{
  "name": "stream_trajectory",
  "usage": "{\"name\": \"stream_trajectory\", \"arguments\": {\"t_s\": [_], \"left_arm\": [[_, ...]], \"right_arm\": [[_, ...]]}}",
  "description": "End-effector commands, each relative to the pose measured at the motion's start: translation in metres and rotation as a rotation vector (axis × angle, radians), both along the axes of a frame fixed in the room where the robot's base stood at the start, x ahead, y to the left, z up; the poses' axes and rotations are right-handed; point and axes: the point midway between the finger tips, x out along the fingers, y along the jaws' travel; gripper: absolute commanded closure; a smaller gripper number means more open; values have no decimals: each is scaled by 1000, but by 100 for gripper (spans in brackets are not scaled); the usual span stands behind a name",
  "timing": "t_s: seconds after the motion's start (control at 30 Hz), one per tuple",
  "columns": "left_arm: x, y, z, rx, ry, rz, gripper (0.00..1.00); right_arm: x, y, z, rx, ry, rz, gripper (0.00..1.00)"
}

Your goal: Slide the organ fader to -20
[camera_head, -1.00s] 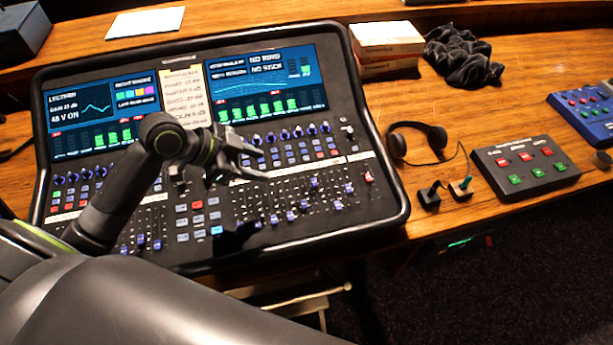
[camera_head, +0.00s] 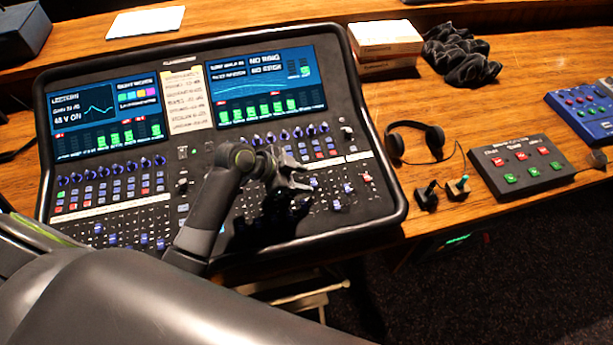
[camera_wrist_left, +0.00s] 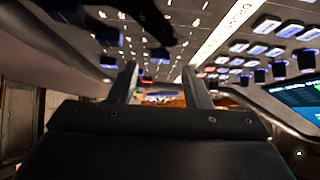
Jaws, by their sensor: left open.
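The mixing desk (camera_head: 120,254) has two screens at its top and rows of knobs, buttons and blue-capped faders below. My left gripper (camera_head: 303,178) is open over the right-hand fader bank, its fingers pointing right. My arm and gripper hide part of the middle and right fader rows. In the left wrist view, the two fingers (camera_wrist_left: 160,84) stand apart with nothing between them, close to the desk surface. Blue fader caps (camera_head: 336,204) show right of the gripper. The small labels are unreadable, so I cannot tell which fader is the organ one. My right gripper is not seen.
A red-capped fader (camera_head: 367,177) sits at the desk's right side. Headphones (camera_head: 436,139), two small joysticks (camera_head: 427,198) and a button box (camera_head: 522,165) lie to the right. A paper list (camera_head: 187,100) stands between the screens. Boxes (camera_head: 385,40) and black cloth (camera_head: 461,57) lie behind.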

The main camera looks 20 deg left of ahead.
Motion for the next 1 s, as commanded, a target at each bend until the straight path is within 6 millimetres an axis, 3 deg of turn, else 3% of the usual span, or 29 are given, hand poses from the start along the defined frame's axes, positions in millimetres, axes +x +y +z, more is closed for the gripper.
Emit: {"name": "stream_trajectory", "arguments": {"t_s": [0.23, 0.57, 0.9, 1.0], "left_arm": [[10, -11, -14, 0, -1, 1, 56], [11, -13, -17, 1, -1, 0, 56], [11, -12, -17, 1, -1, 0, 98], [11, -12, -17, 1, -1, 0, 100]], "right_arm": [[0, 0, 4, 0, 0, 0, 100], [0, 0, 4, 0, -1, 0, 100], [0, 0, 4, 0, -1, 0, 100], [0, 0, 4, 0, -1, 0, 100]]}}
